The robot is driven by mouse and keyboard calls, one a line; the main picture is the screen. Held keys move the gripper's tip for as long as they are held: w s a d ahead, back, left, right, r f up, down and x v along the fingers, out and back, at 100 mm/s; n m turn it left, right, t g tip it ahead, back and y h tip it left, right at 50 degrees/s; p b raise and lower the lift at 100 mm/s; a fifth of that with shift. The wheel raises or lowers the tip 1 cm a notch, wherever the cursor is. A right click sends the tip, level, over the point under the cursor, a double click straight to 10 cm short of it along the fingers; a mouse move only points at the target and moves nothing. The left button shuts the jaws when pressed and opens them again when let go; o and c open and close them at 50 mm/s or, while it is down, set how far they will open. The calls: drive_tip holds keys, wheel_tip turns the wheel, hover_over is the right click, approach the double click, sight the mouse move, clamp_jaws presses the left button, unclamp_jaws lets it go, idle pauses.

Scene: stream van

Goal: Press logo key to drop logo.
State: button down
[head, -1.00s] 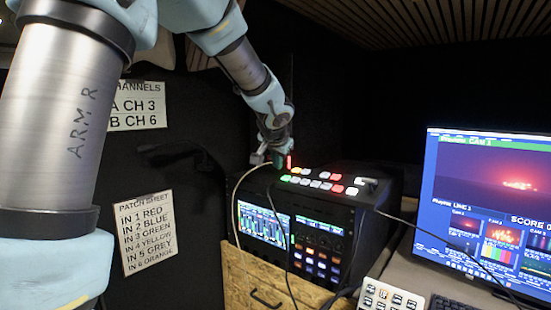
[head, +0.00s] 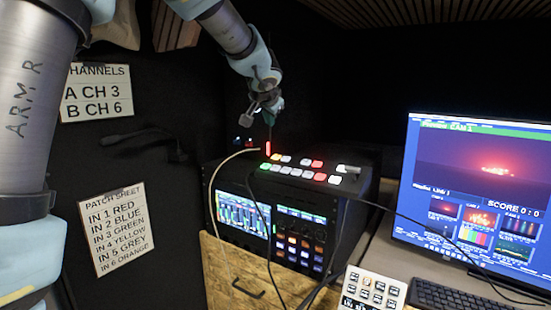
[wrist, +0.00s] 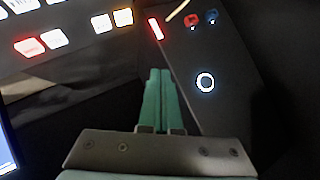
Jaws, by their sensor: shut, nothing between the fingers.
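The switcher panel (head: 345,180) with rows of lit keys sits on top of a rack unit. No key label is legible, so I cannot tell which is the logo key. My gripper (head: 274,116) is above the panel's far left end, apart from the keys. Its green fingers (wrist: 158,75) are shut and empty. The monitor (head: 475,200) shows a red picture, smaller tiles and "SCORE 0:0".
A pale cable (head: 215,175) and dark cables run across the rack front. Beside the red bar are a red knob (wrist: 191,17), a blue knob (wrist: 209,17) and a lit ring (wrist: 205,82). A small white keypad (head: 372,290) and a keyboard (head: 460,298) lie at front right.

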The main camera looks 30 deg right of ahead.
drive_tip(key=b, duration=0.5)
hover_over(274, 161)
drive_tip(key=f, duration=0.6)
drive_tip(key=shift+s+a+f, duration=0.25)
drive_tip(key=shift+a+f, duration=0.1)
drive_tip(key=shift+f, duration=0.05)
drive_tip(key=shift+w+d+f+b, duration=0.1)
drive_tip(key=shift+d+f+b, duration=0.1)
drive_tip(key=shift+f+b, duration=0.5)
idle(0.5)
drive_tip(key=shift+d+f+b, duration=0.1)
drive_tip(key=shift+f+b, duration=0.25)
drive_tip(key=shift+b, duration=0.25)
drive_tip(key=shift+w+f+b, duration=0.1)
drive_tip(key=shift+f+b, duration=0.3)
drive_tip(key=shift+b, duration=0.05)
idle(0.5)
drive_tip(key=shift+r, duration=0.1)
drive_tip(key=shift+r+p, duration=0.45)
drive_tip(key=shift+r, duration=0.3)
drive_tip(key=shift+s+a+r+p, duration=0.2)
drive_tip(key=shift+r+p, duration=0.35)
drive_tip(key=shift+r, duration=0.25)
drive_tip(key=shift+s+a+r+p, duration=0.1)
drive_tip(key=shift+a+r+p, duration=0.15)
drive_tip(key=shift+r+p, duration=0.45)
drive_tip(key=shift+s+a+r+p, duration=0.15)
drive_tip(key=shift+r+p, duration=0.3)
drive_tip(key=shift+r, duration=0.45)
